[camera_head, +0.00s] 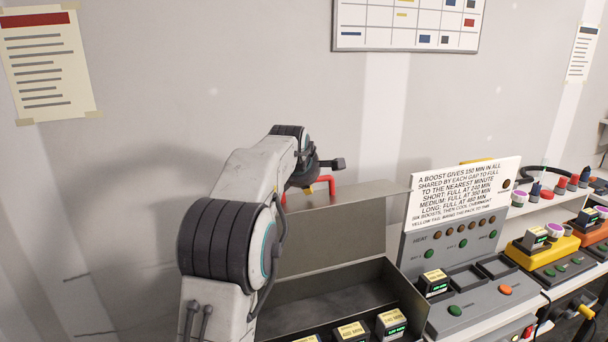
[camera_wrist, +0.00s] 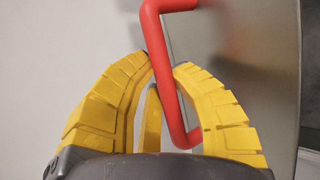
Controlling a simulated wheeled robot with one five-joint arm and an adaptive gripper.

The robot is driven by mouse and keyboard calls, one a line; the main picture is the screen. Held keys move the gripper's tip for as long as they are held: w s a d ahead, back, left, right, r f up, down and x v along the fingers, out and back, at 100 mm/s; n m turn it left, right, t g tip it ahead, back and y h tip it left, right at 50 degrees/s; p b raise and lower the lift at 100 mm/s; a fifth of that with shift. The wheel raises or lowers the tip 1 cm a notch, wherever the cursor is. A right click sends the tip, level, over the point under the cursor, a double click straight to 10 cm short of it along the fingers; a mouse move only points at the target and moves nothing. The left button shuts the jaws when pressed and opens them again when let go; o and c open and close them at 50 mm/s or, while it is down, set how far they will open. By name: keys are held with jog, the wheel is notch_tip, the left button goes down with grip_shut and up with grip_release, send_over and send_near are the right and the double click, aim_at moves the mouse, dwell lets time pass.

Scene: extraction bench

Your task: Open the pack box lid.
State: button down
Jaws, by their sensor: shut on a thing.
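The pack box (camera_head: 407,290) is a dark grey open-topped box at the bottom centre of the head view. Its lid (camera_head: 340,232) stands raised and roughly upright at the back of the box, so the inside shows. A red bar handle (camera_head: 332,184) is at the lid's top edge. My gripper (camera_wrist: 164,70) has its yellow fingers closed around the red handle (camera_wrist: 170,80) in the wrist view, beside the grey lid face (camera_wrist: 250,70). In the head view my arm partly hides the gripper and the box's left side.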

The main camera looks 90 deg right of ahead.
jog(key=shift+w+d+p, duration=0.15)
jog(key=shift+d+p, duration=0.15)
jog(key=shift+d, duration=0.1)
jog(key=shift+f, duration=0.1)
jog(key=c, duration=1)
grip_release()
jog(key=v, duration=1.2)
